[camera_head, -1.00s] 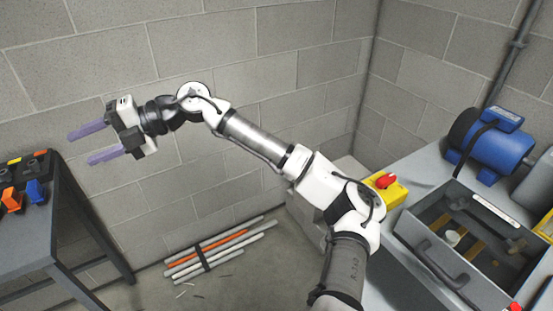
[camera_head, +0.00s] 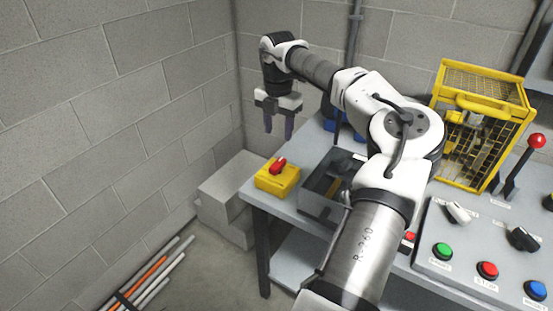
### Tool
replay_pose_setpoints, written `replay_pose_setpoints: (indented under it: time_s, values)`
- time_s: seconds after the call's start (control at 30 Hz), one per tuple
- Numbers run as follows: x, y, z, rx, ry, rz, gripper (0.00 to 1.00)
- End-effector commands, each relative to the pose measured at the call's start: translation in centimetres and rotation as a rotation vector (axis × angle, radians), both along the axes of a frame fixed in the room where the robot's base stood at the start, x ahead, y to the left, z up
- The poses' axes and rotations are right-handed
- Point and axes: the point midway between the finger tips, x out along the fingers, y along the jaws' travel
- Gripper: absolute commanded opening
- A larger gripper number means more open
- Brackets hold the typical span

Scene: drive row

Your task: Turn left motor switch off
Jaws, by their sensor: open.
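The red handle lies slantwise on the box top. My gripper (camera_head: 279,132) is open and empty, fingers pointing down. In the picture it appears above the red handle, apart from it. A control panel (camera_head: 428,232) at right carries a white knob (camera_head: 458,212) and a black knob (camera_head: 522,238); their labels are too small to read.
An open grey toolbox (camera_head: 318,187) stands right of the yellow box. A blue motor (camera_head: 341,124) is behind, partly hidden by my arm. A yellow cage (camera_head: 488,95) and a red-knobbed lever (camera_head: 536,141) stand at right. Pale blocks (camera_head: 232,190) sit left of the bench.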

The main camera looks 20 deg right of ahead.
Motion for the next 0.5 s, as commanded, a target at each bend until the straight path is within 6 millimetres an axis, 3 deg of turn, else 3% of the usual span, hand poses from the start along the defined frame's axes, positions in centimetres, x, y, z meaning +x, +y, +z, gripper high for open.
replay_pose_setpoints:
  time_s: [0.3,0.5]
  values:
    - [-0.1,0.1,-6.7,0.006,0.004,0.003,0.45]
    - [0.0,0.1,-9.9,0.005,0.002,0.004,0.45]
